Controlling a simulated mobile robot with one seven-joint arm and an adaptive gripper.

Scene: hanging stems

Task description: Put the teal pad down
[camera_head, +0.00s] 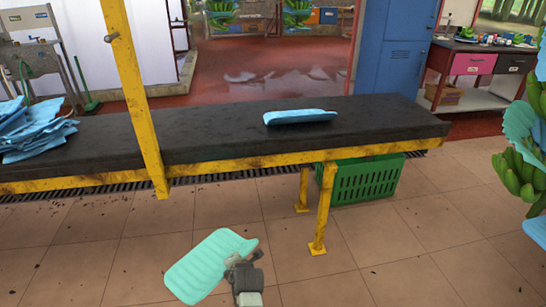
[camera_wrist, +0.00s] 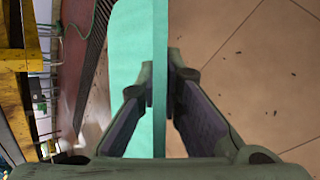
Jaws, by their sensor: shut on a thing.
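The teal pad (camera_head: 208,265) is a ribbed, flat sheet, held tilted in the air in front of the bench in the head view. My gripper (camera_head: 240,262) is shut on its right edge. In the wrist view the teal pad (camera_wrist: 130,60) runs upright between the two fingers of my gripper (camera_wrist: 160,90), seen nearly edge-on. The pad is apart from the bench, with tiled floor behind it. Part of the pad's right edge is hidden by the fingers.
A black-topped bench (camera_head: 215,140) with a yellow frame crosses the view. A blue pad (camera_head: 299,117) lies on it, and a pile of blue pads (camera_head: 35,132) is at its left. A yellow post (camera_head: 133,85) rises at the front edge. A green crate (camera_head: 365,182) stands below.

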